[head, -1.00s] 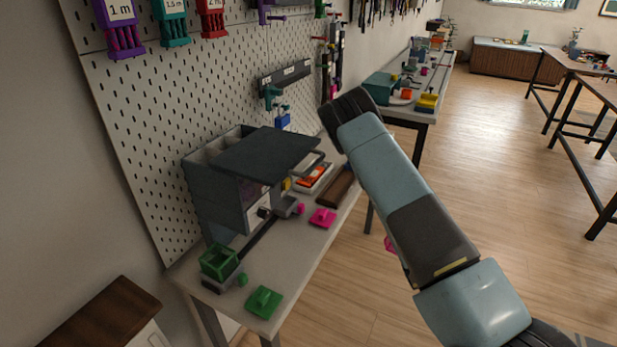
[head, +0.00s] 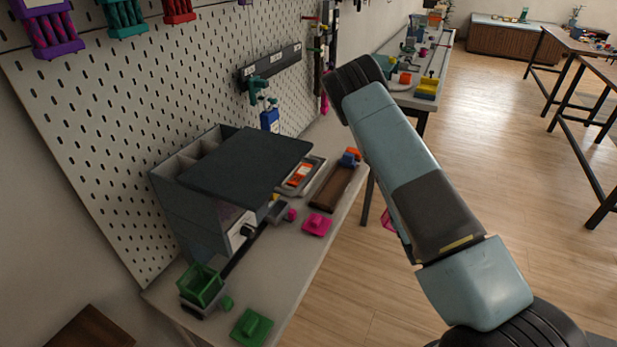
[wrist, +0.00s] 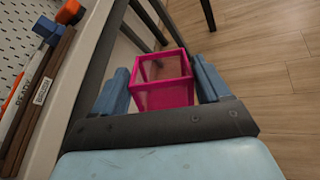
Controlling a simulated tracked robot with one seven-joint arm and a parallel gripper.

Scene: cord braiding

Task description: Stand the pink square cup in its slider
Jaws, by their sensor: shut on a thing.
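The pink square cup (wrist: 165,95) is an open-topped box with window-like sides. My gripper (wrist: 162,76) is shut on it in the wrist view, a blue finger on each side. In the head view only a bit of the pink cup (head: 388,220) shows beside my forearm, off the bench's front edge; the fingers are hidden there. A grey slider with a pink knob (head: 279,212) sits on the bench in front of the grey cabinet, apart from the cup. A flat pink piece with a raised handle (head: 318,225) lies to its right.
A green square cup (head: 202,285) stands in a near slider, with a green handled piece (head: 251,327) beside it. The grey cabinet (head: 195,215) with its dark slanted top overhangs the slider row. Open floor is right of the bench.

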